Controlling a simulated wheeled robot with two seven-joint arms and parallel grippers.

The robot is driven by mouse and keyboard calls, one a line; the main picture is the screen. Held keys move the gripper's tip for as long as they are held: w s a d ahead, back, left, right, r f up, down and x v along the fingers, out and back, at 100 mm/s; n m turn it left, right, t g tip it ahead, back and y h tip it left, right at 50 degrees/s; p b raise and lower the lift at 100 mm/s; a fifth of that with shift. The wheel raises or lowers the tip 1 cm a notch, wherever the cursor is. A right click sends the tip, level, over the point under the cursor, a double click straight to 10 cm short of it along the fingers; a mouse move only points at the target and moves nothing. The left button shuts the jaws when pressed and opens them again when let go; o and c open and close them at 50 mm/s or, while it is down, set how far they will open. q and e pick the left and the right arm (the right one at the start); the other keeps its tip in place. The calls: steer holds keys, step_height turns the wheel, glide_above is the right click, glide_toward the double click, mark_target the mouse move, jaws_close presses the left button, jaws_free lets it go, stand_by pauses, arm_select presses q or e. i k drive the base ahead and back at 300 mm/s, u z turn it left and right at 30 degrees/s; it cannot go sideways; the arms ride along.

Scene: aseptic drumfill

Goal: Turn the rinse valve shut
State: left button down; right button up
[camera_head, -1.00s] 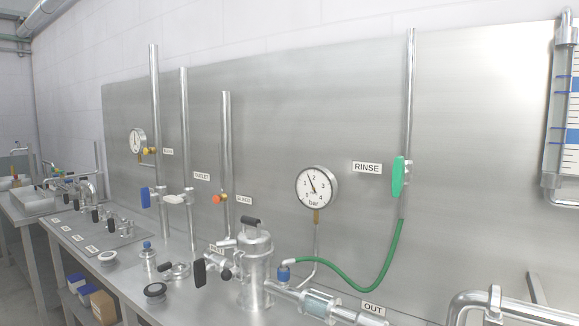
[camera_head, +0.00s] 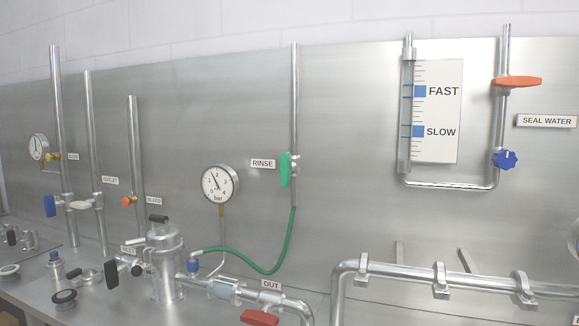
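The rinse valve has a green handle (camera_head: 286,170) on a vertical steel pipe (camera_head: 295,100) against the steel back panel. The handle stands upright, in line with the pipe. The RINSE label (camera_head: 263,163) is just to its left. A green hose (camera_head: 270,272) runs from below the valve down and left to a blue-capped fitting (camera_head: 193,266) beside the steel housing. Neither of my grippers is in view.
A pressure gauge (camera_head: 220,184) is left of the valve. A sight tube (camera_head: 405,110) with a FAST/SLOW scale, an orange handle (camera_head: 517,82) and a blue knob (camera_head: 505,160) are to the right. A red handle (camera_head: 260,317) and horizontal pipe (camera_head: 400,272) lie below. The panel around the green handle is mostly clear.

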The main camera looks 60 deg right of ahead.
mark_target(287, 168)
steer(key=k, duration=0.45)
steer(key=z, duration=0.95)
